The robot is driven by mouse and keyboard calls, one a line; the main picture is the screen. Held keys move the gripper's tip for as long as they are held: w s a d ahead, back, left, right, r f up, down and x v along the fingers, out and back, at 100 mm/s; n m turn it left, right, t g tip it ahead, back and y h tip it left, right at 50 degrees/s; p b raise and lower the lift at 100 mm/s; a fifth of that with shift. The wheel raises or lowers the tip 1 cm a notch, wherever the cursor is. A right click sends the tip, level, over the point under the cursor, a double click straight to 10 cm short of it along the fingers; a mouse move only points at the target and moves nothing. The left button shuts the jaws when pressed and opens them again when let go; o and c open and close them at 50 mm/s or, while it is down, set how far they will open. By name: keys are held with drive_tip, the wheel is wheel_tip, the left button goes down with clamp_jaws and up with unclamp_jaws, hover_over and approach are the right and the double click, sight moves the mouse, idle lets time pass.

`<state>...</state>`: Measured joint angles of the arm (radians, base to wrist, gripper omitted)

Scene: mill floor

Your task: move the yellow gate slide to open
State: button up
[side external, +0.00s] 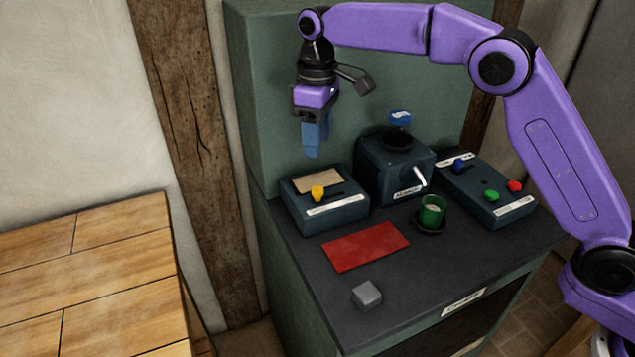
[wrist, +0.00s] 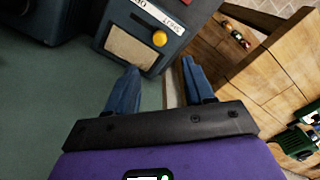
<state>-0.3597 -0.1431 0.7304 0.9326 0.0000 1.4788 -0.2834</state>
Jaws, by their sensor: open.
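The yellow gate slide (side external: 317,192) is a small round knob on top of a dark blue-grey box (side external: 346,213) at the left of the dark bench. It sits near the left end of a dark slot in the side view. The knob also shows in the wrist view (wrist: 159,39), beyond my fingertips. My gripper (side external: 313,152) points down with blue fingers, above and behind the box, apart from the knob. In the wrist view my gripper (wrist: 160,66) is open, with nothing between its fingers. The lettering on the box's label is too small to read surely.
Right of the box stand a dark mill (side external: 385,172) with a white handle, a green cup (side external: 432,212) and a control box (side external: 487,190) with coloured knobs. A red mat (side external: 365,247) and grey block (side external: 367,295) lie in front. A green panel (side external: 275,110) rises behind.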

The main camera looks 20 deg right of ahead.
sight(318, 188)
wheel_tip(318, 188, down, 12)
drive_tip(key=shift+r, duration=0.25)
